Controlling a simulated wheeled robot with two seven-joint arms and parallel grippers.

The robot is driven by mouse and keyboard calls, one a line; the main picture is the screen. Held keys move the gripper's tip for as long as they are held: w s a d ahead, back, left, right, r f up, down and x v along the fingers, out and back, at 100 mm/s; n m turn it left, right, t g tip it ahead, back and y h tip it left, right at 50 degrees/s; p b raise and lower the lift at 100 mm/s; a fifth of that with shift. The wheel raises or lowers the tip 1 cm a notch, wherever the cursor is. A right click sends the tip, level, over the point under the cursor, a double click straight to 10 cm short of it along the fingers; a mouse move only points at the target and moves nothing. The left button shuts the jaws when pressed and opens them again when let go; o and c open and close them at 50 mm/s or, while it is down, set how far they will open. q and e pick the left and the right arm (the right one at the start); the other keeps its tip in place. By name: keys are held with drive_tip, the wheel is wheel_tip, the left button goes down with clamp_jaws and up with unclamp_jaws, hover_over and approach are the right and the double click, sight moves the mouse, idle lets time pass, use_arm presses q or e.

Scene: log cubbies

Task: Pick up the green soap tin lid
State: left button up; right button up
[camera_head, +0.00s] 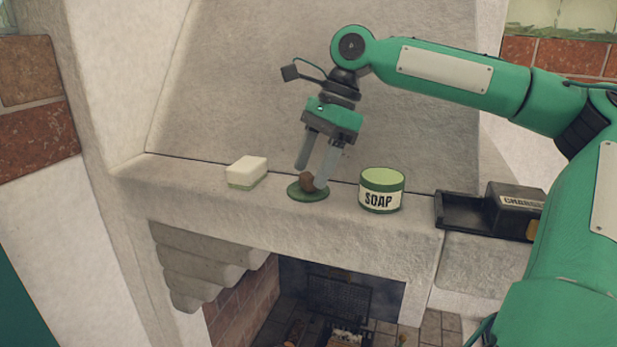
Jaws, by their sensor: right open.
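The green soap tin lid (299,194) lies flat on the stone ledge, a dark green disc with a brown knob (308,182) on top. My right gripper (311,178) points down over the lid with its grey fingers apart. The green soap tin (380,192), with a cream SOAP label, stands upright to the right of the lid. My left gripper is not in view.
A white and green soap bar (246,172) sits left of the lid on the ledge (335,217). A black charger box (515,208) with a tray stands at the right end. The sloping wall rises close behind. The fireplace opening (340,285) lies below the ledge's front edge.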

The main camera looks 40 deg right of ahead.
drive_tip(key=shift+w+a+f, duration=0.15)
drive_tip(key=shift+f, duration=0.3)
drive_tip(key=shift+c, duration=0.2)
drive_tip(key=c, duration=1)
drive_tip(key=shift+r, duration=0.1)
drive_tip(key=shift+c, duration=0.2)
